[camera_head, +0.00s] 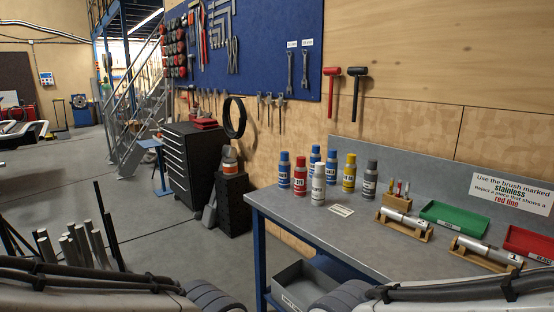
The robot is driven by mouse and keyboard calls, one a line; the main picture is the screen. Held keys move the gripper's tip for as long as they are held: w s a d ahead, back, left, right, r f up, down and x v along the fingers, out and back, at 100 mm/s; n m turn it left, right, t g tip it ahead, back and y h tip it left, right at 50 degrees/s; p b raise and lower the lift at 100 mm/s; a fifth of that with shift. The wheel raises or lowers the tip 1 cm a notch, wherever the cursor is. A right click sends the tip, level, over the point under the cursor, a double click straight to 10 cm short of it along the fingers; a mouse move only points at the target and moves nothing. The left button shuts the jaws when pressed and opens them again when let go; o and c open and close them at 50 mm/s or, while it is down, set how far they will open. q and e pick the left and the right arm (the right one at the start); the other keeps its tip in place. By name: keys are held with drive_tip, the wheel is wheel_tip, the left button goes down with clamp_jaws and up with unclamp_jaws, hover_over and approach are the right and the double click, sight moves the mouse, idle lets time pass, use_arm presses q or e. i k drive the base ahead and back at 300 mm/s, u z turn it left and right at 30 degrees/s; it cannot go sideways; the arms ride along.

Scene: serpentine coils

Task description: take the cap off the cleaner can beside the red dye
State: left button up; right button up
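A red can (300,177), which looks like the red dye, stands upright near the left end of the grey workbench (376,218). A white can (318,184) with a pale top stands just to its right and slightly nearer. A blue can (284,170) stands just to its left. The labels are too small to read for sure, so I cannot tell which neighbour is the cleaner can. All three look capped. Parts of my two arms show along the bottom edge, apart from the cans; neither gripper's fingers are in view.
Behind stand two more blue cans (315,158) (332,168), a yellow can (349,173) and a grey can (370,180). A small card (341,211) lies in front. Wooden holders with metal tubes (403,219), a green tray (453,219) and a red tray (528,243) fill the right side.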

sight(285, 155)
drive_tip(key=u, duration=0.6)
drive_tip(key=i, duration=1.3)
drive_tip(key=u, duration=0.5)
drive_tip(key=i, duration=1.35)
drive_tip(key=z, duration=0.9)
drive_tip(key=i, duration=0.9)
drive_tip(key=z, duration=0.9)
